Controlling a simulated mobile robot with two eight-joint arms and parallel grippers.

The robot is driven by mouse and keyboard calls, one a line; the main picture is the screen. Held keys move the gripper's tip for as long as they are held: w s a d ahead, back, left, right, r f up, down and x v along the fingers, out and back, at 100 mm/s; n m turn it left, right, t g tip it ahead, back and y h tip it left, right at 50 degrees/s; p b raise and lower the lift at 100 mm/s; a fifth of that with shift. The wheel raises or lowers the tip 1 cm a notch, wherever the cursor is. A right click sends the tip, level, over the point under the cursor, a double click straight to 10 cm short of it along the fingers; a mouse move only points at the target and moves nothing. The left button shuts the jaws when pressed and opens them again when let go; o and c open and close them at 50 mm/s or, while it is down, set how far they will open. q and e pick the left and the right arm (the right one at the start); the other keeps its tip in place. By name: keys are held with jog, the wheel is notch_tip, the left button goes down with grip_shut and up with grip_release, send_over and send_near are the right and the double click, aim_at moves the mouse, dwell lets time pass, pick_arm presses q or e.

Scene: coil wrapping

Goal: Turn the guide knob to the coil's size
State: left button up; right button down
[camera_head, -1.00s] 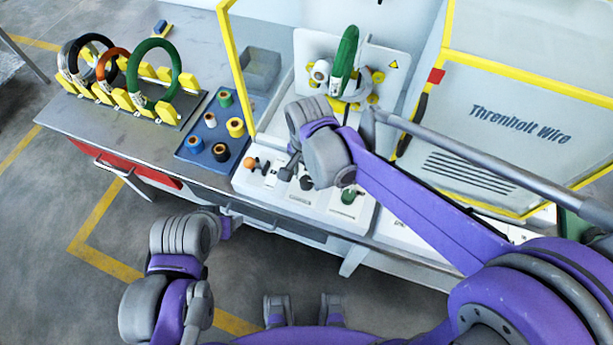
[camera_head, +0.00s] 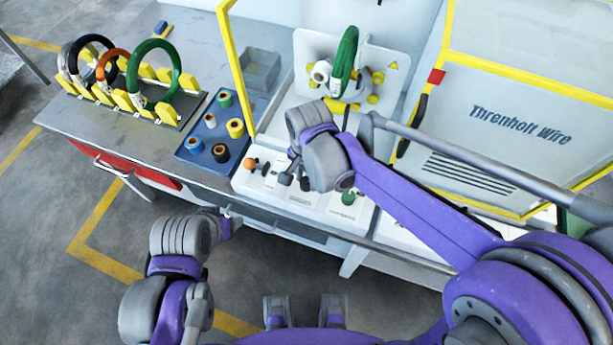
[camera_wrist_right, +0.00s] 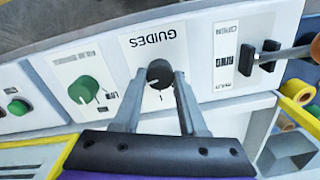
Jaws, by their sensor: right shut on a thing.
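The black guide knob (camera_wrist_right: 159,72) sits on a white panel marked "GUIDES" in the right wrist view. My right gripper (camera_wrist_right: 160,86) has its two fingertips at either side of the knob and is shut on it. In the head view my right gripper (camera_head: 290,174) is over the control panel, and the arm partly hides that panel. The green coil (camera_head: 347,50) stands upright in the machine among yellow rollers (camera_head: 373,99). My left gripper (camera_head: 230,226) is in front of the bench, away from the panel; its fingers are not clear.
A green knob (camera_wrist_right: 83,90) and a lever switch (camera_wrist_right: 260,57) flank the guide knob. A rack (camera_head: 165,112) of several coils and a blue tray (camera_head: 188,153) of tape rolls are at left. A clear yellow-edged guard (camera_head: 520,130) is at right.

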jog(key=shift+n, duration=0.3)
jog(key=n, duration=0.4)
jog(key=shift+b, duration=0.4)
jog(key=n, duration=0.6)
jog(key=shift+b, duration=0.3)
jog(key=n, duration=0.5)
jog(key=shift+b, duration=0.3)
jog(key=n, duration=0.6)
jog(key=shift+w, duration=0.1)
jog(key=shift+c, duration=2.3)
grip_release()
